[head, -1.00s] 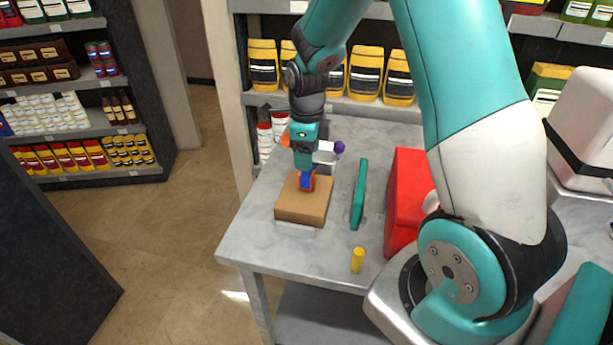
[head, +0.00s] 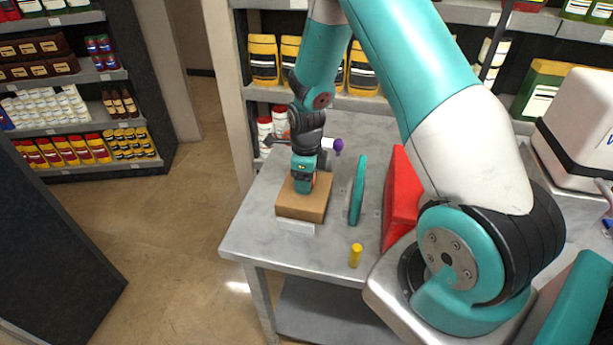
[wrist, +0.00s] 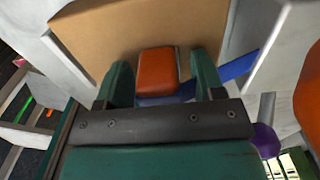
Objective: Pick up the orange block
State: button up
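The orange block (wrist: 158,70) shows in the wrist view between the two fingers of my gripper (wrist: 163,82), against a brown box. A narrow gap shows on each side of the block, so the gripper is open around it. In the head view my gripper (head: 303,187) is low over the brown box (head: 302,208) on the grey table. It mostly hides the block there. A blue strip (wrist: 240,66) shows beside and below the block in the wrist view. I cannot tell whether the fingers touch anything.
A teal upright panel (head: 357,190), a red box (head: 402,200) and a yellow cylinder (head: 355,255) stand right of the brown box. A purple-ended part (head: 338,145) is behind my gripper. The grey table's (head: 255,232) front left is clear. Stocked shelves stand behind.

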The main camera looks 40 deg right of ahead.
jog(key=c, duration=0.9)
